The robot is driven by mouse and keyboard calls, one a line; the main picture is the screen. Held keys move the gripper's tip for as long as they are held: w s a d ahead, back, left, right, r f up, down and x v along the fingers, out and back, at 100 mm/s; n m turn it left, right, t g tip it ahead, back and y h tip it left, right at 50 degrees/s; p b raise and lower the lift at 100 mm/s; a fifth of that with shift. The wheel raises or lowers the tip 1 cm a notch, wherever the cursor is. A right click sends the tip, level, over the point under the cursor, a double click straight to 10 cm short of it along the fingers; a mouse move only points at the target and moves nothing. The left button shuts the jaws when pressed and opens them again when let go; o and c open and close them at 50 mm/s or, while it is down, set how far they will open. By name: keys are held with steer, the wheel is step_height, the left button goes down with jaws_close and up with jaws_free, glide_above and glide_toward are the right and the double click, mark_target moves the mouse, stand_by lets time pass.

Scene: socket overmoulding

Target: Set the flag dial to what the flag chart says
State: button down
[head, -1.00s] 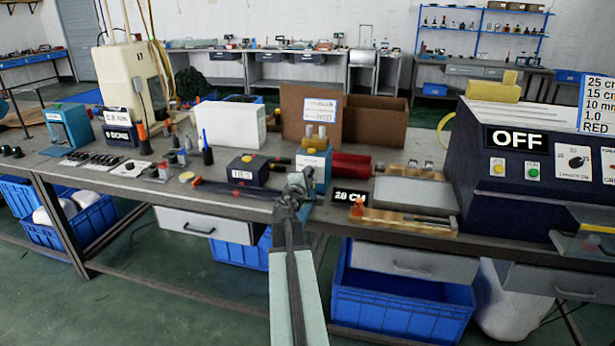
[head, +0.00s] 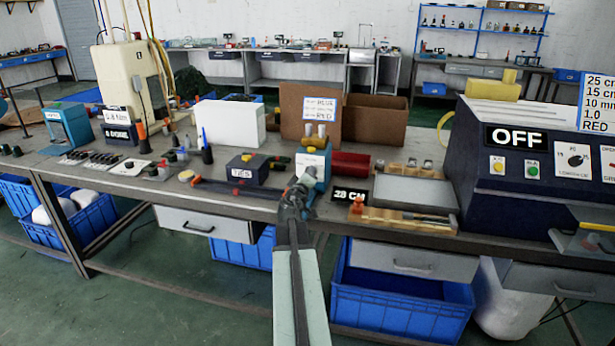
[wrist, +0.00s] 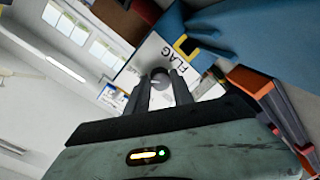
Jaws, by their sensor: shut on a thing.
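A blue box (head: 322,160) with a white front panel stands near the front edge of the bench, left of the red bin. In the wrist view the white panel (wrist: 172,50) carries the word FLAG. A round grey dial (wrist: 160,77) shows between the fingers of my gripper (wrist: 160,88), which is shut on it. In the head view my gripper (head: 303,188) reaches up to the box front and hides the dial. A white card (head: 320,108) on the brown box behind shows BLUE and RED; its smaller text is too blurred to read.
Left of the blue box stands a dark box (head: 247,169) with a yellow button. To the right are a 28 CM sign (head: 351,196), a grey plate (head: 415,192) and a large dark machine (head: 530,165) reading OFF. A red bin (head: 350,165) is close behind.

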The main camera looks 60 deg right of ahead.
steer(key=shift+m, duration=0.4)
steer(key=c, duration=1.1)
jaws_free()
steer(key=v, duration=0.7)
steer(key=shift+s+a, duration=0.15)
steer(key=shift+a, duration=0.2)
